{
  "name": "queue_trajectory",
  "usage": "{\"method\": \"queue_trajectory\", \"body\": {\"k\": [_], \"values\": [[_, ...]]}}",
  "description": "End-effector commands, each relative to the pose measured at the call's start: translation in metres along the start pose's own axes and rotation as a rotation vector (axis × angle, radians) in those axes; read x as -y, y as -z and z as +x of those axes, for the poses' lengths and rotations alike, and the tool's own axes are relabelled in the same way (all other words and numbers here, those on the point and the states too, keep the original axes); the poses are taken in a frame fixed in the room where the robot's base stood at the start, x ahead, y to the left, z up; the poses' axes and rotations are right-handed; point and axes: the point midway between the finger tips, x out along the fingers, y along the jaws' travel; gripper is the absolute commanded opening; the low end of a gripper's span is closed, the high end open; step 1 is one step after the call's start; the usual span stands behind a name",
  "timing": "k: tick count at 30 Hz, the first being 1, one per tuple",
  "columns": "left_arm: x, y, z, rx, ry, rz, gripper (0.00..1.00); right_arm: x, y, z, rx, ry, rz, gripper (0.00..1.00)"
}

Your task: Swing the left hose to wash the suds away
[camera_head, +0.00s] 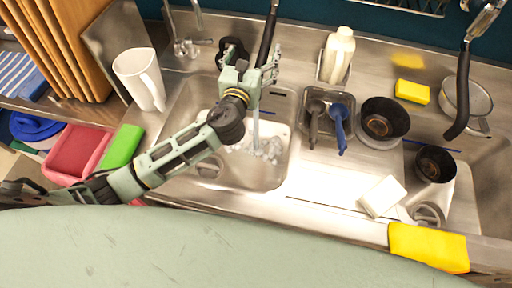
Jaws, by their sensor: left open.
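The left hose (268,36) is a black-sleeved sprayer that hangs down from the top edge over the left sink basin. My left gripper (256,70) is open beside the lower part of this hose, and I cannot tell whether it touches it. Water (257,128) falls in a stream below the gripper into the left basin (186,116). White suds or splashing water (262,149) show on the basin floor, partly hidden by my left arm. My right gripper is not in view.
A white pitcher (141,78) stands left of the basin. A tray with scoops (340,122), black bowls (385,118), a soap bottle (338,54) and a yellow sponge (412,91) stand to the right. A second black hose (462,85) hangs at the far right.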

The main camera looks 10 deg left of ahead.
Motion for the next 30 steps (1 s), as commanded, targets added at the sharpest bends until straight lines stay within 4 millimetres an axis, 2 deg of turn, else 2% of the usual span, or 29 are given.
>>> {"method": "queue_trajectory", "body": {"k": [15, 30], "values": [[-0.035, 0.000, 0.006, -0.001, -0.001, 0.001, 0.88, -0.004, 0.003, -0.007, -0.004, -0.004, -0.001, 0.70], [-0.039, 0.000, 0.007, 0.000, 0.000, 0.000, 0.88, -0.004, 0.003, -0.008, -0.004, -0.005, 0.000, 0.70]]}}
